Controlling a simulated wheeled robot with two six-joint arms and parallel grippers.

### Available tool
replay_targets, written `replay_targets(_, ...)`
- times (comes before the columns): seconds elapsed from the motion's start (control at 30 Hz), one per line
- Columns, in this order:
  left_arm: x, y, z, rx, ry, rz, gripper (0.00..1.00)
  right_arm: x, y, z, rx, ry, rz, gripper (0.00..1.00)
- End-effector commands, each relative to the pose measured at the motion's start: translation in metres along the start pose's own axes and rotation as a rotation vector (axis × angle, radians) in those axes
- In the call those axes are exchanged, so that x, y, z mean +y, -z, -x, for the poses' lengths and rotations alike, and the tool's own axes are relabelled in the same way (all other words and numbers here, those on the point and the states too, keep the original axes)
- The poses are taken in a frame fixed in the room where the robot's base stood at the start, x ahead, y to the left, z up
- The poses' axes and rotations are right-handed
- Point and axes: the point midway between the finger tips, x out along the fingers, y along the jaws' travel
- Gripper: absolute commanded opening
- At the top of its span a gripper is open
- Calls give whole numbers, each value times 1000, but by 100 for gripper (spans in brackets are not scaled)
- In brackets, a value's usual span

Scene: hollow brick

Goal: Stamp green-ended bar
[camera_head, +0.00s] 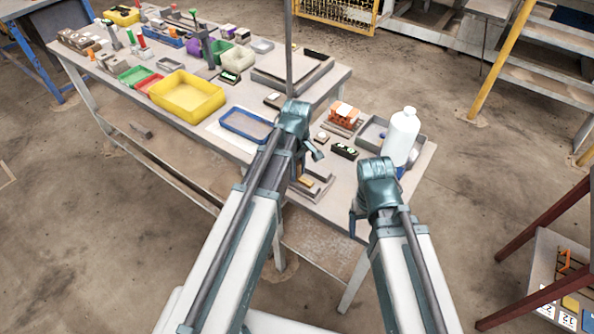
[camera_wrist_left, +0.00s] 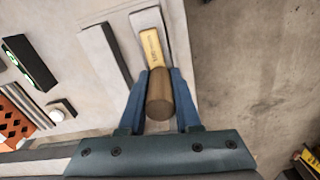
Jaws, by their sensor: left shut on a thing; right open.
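The black bar with green ends (camera_head: 344,151) lies on the table in front of the orange hollow brick (camera_head: 343,117). It also shows at the upper left of the left wrist view (camera_wrist_left: 28,62). My left gripper (camera_wrist_left: 160,92) is shut around a brown cylindrical handle (camera_wrist_left: 160,100). A brass-yellow block with small markings (camera_wrist_left: 151,47) lies in line with the handle, over a grey holder (camera_wrist_left: 146,20). In the head view my left arm hides most of this spot. My right gripper (camera_head: 356,222) is open at the table's front right edge, partly hidden by its wrist.
A blue-rimmed tray (camera_head: 246,124) lies left of my left arm. A yellow bin (camera_head: 187,94) and several smaller containers fill the table's far left. A thin pole (camera_head: 289,50) rises behind my left wrist.

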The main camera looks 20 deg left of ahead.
Motion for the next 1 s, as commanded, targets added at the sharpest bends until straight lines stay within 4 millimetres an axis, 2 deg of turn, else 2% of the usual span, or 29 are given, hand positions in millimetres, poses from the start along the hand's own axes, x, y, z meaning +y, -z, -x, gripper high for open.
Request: replay_targets(1.0,0,0,71,0,0,0,0,7,-4,71,0,0,0,79)
